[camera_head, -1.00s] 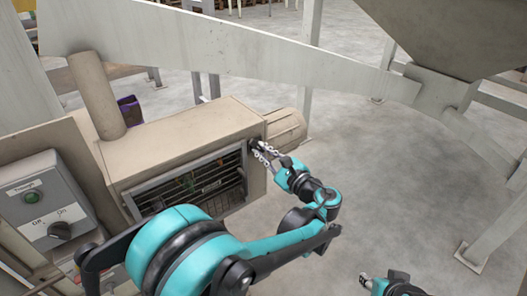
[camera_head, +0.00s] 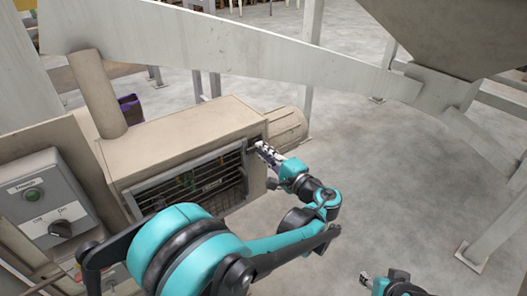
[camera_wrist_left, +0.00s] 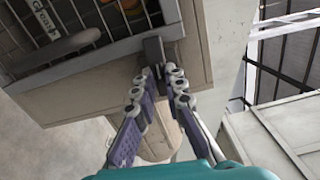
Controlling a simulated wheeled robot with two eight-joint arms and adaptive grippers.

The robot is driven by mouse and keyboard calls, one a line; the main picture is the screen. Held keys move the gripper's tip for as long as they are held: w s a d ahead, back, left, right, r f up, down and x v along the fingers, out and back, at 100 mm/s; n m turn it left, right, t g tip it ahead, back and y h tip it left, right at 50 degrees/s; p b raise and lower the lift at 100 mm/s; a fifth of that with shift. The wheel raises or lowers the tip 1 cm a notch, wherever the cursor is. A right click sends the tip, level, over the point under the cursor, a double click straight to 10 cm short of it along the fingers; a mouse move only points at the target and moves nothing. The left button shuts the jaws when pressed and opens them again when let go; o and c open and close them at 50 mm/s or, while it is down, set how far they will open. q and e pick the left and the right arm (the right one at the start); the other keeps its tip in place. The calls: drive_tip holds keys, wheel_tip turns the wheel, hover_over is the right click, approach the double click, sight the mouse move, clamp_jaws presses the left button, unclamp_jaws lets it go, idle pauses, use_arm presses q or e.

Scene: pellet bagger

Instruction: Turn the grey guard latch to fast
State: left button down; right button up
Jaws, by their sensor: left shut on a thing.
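The grey guard latch (camera_wrist_left: 153,55) is a short dark bar at the edge of the barred guard (camera_wrist_left: 95,48), on the beige housing. In the left wrist view it stands between the tips of my left gripper (camera_wrist_left: 160,76), which is shut on it. In the head view the latch (camera_head: 251,143) is small and partly covered by the fingers of my left gripper (camera_head: 262,149), at the right upper corner of the guard (camera_head: 190,182). My right gripper (camera_head: 367,281) shows only in part at the bottom edge; its fingers are too small to judge.
A grey control box (camera_head: 45,205) with a green lamp and a black rotary knob stands at the left. A long pale beam (camera_head: 230,45) crosses above the beige housing (camera_head: 180,140). Floor to the right of my left arm is clear up to a metal leg (camera_head: 495,220).

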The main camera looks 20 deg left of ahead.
use_arm(q)
drive_tip(key=shift+n, duration=0.6)
drive_tip(key=c, duration=1.6)
unclamp_jaws()
drive_tip(key=v, duration=1.2)
